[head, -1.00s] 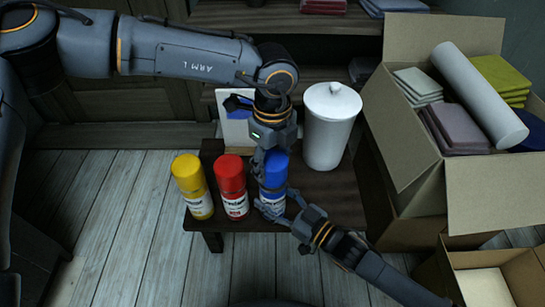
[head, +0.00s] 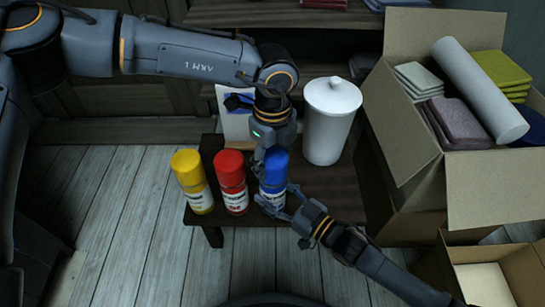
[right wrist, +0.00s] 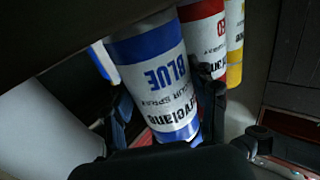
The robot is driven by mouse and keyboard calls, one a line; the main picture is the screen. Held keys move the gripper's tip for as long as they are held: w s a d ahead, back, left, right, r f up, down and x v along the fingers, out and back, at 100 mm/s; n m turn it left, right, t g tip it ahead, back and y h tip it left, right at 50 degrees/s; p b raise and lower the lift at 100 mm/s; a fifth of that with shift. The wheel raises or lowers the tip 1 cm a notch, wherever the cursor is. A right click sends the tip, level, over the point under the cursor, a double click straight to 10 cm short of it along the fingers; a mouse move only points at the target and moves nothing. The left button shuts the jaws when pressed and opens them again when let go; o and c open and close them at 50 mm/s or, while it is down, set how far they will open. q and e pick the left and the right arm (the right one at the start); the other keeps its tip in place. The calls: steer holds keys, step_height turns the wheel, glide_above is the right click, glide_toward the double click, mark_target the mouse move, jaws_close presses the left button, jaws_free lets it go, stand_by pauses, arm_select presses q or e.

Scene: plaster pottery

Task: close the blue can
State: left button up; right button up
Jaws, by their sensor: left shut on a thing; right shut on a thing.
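The blue can (head: 272,193) stands upright on the dark low table (head: 335,200), its white label facing front and its blue top (head: 276,163) uppermost. My left gripper (head: 264,157) reaches down from above and is shut on the blue top, partly hiding it. I cannot tell whether the cap is fully seated. My right gripper (head: 273,206) is shut around the can's lower body from the front. In the right wrist view the can (right wrist: 158,85) appears inverted, with the "BLUE" label between the dark fingers.
A red can (head: 232,180) and a yellow can (head: 191,180) stand left of the blue can. A white lidded jar (head: 330,120) stands behind right. A cardboard box (head: 400,150) with folded cloths is at the right. A white panel (head: 234,122) stands behind.

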arm_select(q)
steer(key=shift+f, duration=0.25)
steer(key=o, duration=0.9)
step_height(320, 180, up, 12)
arm_select(e)
steer(key=o, duration=1.8)
